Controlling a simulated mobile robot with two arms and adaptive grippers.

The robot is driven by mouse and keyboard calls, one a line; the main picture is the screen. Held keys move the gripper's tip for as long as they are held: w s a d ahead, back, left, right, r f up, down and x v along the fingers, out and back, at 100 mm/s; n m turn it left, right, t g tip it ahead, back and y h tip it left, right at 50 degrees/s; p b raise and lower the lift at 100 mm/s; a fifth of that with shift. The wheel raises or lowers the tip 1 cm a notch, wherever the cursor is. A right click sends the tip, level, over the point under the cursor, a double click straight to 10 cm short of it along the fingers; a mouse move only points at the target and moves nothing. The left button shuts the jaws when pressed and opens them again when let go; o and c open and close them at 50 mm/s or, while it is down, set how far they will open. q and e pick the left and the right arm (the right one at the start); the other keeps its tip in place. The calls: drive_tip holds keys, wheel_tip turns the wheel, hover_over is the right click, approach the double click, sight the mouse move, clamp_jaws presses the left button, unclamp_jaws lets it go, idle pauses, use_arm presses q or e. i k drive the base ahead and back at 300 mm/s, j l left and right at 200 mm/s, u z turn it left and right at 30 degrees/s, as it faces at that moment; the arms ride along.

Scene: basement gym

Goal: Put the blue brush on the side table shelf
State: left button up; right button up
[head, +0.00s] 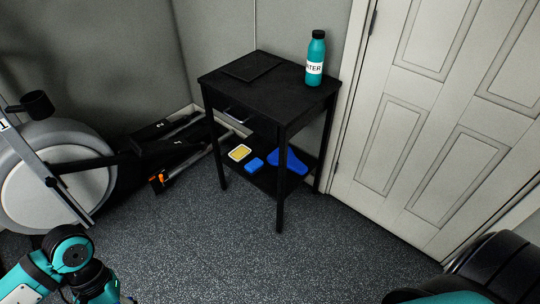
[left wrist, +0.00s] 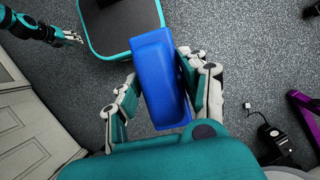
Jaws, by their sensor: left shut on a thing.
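The blue brush (left wrist: 160,75) is a long blue block in the left wrist view. My left gripper (left wrist: 158,85) is shut on it, with a finger on each side. The side table (head: 262,98) is black and stands against the wall in the head view. Its lower shelf (head: 262,182) holds a blue block (head: 254,164), a blue dustpan-like thing (head: 288,163) and a yellow-and-white item (head: 240,153). In the head view my left arm is at the bottom left, with the brush out of sight. My right gripper (left wrist: 70,38) is small in the left wrist view; its opening is unclear.
A teal water bottle (head: 316,59) and a flat dark pad (head: 251,66) are on the tabletop. An exercise machine (head: 50,175) stands at the left. A panelled door (head: 430,130) is at the right. The speckled floor (head: 250,262) before the table is clear.

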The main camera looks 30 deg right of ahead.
sight(275, 180)
drive_tip(key=i+l, duration=0.15)
drive_tip(key=l, duration=0.25)
drive_tip(key=i+l+z, duration=0.15)
drive_tip(key=l, duration=0.25)
drive_tip(key=i+l, duration=0.15)
drive_tip(key=l, duration=0.25)
drive_tip(key=i+l+z, duration=0.1)
drive_tip(key=l, duration=0.3)
drive_tip(key=i+l+z, duration=0.1)
drive_tip(key=l, duration=0.3)
drive_tip(key=i, duration=0.1)
